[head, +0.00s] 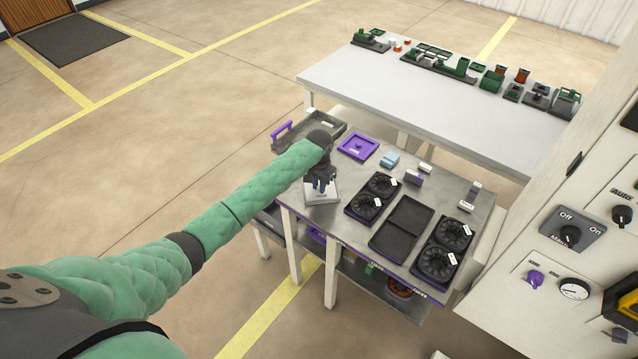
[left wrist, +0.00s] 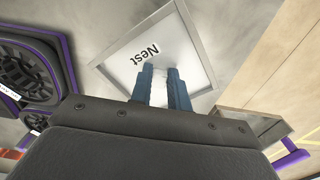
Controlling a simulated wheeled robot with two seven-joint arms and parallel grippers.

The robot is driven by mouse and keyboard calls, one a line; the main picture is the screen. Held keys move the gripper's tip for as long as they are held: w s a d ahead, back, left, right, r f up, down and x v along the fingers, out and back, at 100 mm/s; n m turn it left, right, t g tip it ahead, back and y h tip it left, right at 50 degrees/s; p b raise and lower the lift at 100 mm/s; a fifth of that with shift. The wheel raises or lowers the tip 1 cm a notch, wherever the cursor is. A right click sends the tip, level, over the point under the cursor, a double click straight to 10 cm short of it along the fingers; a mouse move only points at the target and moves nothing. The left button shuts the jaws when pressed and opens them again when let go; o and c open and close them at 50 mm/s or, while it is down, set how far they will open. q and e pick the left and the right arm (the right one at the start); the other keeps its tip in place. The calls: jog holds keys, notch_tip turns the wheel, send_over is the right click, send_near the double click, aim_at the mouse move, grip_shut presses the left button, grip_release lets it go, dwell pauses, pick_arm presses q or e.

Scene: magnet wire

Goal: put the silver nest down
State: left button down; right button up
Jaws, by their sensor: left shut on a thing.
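The silver nest (head: 322,193) is a shallow square tray with a raised rim, at the left front corner of the metal table (head: 359,248). In the left wrist view, the nest (left wrist: 190,35) shows its inside face with the word "Nest". My left gripper (head: 321,184) is over the nest, and its blue fingers (left wrist: 165,75) are close together, shut on the nest. The fingers hide the part between them. I cannot tell whether the nest touches the tabletop. My right gripper is not in view.
A purple tray (head: 358,147) lies behind the nest. Black fan holders (head: 373,196) stand to its right. A grey tray with a purple handle (head: 281,130) is at the back left.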

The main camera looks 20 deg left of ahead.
pick_arm(q)
jog(key=shift+f, duration=0.1)
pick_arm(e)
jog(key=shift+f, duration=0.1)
pick_arm(q)
jog(key=c, duration=1.3)
grip_release()
jog(key=shift+f, duration=0.1)
jog(key=shift+c, duration=0.2)
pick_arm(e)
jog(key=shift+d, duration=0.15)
